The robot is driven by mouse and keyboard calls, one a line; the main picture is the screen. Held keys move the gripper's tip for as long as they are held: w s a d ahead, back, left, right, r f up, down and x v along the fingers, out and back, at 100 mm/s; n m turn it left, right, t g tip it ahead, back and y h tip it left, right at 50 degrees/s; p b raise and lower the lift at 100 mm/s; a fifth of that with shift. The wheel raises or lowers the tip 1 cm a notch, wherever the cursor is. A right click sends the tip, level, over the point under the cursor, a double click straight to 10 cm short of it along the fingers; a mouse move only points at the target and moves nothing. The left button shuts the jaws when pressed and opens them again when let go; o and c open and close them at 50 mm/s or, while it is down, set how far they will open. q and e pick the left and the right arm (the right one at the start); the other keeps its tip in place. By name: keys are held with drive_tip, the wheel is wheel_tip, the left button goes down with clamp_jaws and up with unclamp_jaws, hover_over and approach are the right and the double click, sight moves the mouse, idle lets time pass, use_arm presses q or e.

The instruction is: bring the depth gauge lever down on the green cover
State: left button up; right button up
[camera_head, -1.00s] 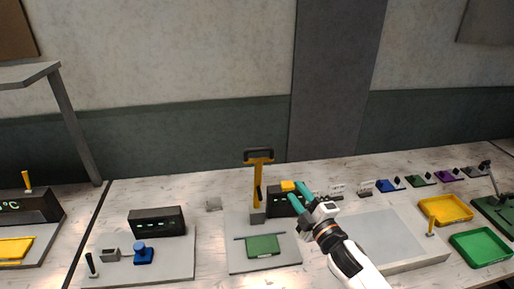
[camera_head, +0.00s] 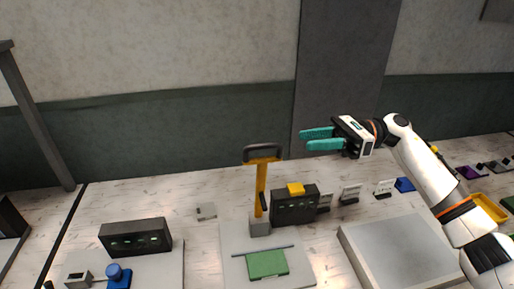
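The depth gauge lever (camera_head: 260,185) is yellow with a dark handle bar at its top. It stands upright on a grey block at the back of a light base plate (camera_head: 235,240). The green cover (camera_head: 267,263) lies flat on that plate, in front of the lever. My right gripper (camera_head: 306,139) is raised to the right of the lever's handle, apart from it. Its two teal fingers point left with a gap between them, and nothing is held. My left gripper is out of view.
A dark display box (camera_head: 295,206) with a yellow top piece stands right of the lever. A grey slab (camera_head: 395,250) lies further right. At left are another dark display (camera_head: 135,237) and a blue knob (camera_head: 118,274). Small labelled stands (camera_head: 350,194) line the back.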

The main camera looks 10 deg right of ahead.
sight(275, 144)
drive_tip(key=a+p, duration=0.1)
drive_tip(key=a, duration=0.2)
drive_tip(key=s+a+p, duration=0.1)
drive_tip(key=a+p, duration=0.1)
drive_tip(key=a, duration=0.1)
drive_tip(key=a+r+p, duration=0.1)
drive_tip(key=a, duration=0.2)
drive_tip(key=shift+s+a+p, duration=0.15)
drive_tip(key=shift+p, duration=0.2)
drive_tip(key=shift+a+f+p, duration=0.1)
drive_tip(key=shift+a+p, duration=0.25)
drive_tip(key=shift+a, duration=0.65)
drive_tip(key=shift+s+a, duration=0.1)
drive_tip(key=shift+a, duration=0.2)
drive_tip(key=shift+f, duration=0.1)
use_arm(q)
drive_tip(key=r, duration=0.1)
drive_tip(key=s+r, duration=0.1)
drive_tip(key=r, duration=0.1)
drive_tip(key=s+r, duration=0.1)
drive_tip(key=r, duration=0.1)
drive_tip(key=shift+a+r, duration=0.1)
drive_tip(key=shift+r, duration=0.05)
use_arm(e)
clamp_jaws()
